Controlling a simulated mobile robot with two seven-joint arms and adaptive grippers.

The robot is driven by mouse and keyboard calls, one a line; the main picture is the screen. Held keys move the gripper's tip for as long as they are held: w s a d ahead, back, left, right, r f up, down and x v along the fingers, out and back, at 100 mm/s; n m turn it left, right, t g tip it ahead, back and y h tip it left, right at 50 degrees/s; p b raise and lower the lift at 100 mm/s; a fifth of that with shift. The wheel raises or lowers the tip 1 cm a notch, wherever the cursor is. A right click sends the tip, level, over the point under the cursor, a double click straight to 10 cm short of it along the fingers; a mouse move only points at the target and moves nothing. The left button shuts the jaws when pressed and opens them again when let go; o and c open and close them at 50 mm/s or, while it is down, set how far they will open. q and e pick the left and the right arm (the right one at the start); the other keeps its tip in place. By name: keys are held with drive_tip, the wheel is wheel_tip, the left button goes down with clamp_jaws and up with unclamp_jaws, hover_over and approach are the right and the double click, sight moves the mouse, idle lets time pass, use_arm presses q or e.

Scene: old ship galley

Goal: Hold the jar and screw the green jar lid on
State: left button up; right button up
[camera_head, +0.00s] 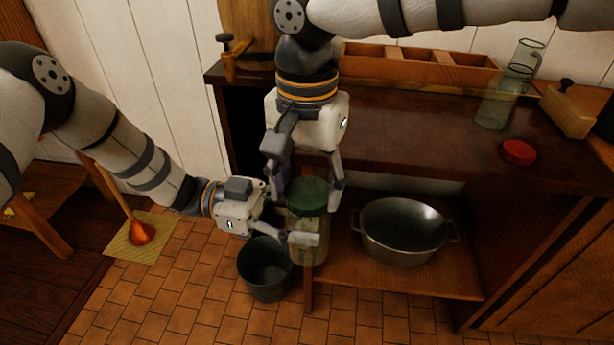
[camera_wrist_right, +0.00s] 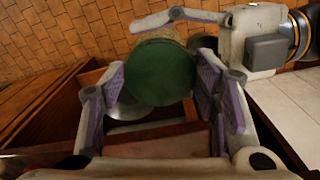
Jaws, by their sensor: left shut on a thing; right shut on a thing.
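The glass jar (camera_head: 316,254) is held upright in front of the cabinet. My left gripper (camera_head: 303,239) is shut on the jar's side, coming in from the left. The green jar lid (camera_head: 307,194) is directly above the jar's mouth. My right gripper (camera_head: 306,188) reaches down from above and is shut on the lid, a finger on each side. In the right wrist view the round green lid (camera_wrist_right: 160,72) lies between the purple-padded fingers, with a left gripper finger beyond it. The lid hides the jar's mouth, so I cannot tell whether it is seated or threaded.
A metal pot (camera_head: 403,232) stands on the lower shelf, right of the jar. A dark bucket (camera_head: 265,270) is on the tiled floor below my left gripper. The countertop (camera_head: 420,130) holds a red lid (camera_head: 518,152), glassware (camera_head: 494,108) and a wooden divided box (camera_head: 417,67); its middle is clear.

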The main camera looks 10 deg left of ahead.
drive_tip(key=shift+f, duration=0.2)
drive_tip(key=shift+f, duration=0.55)
idle(0.4)
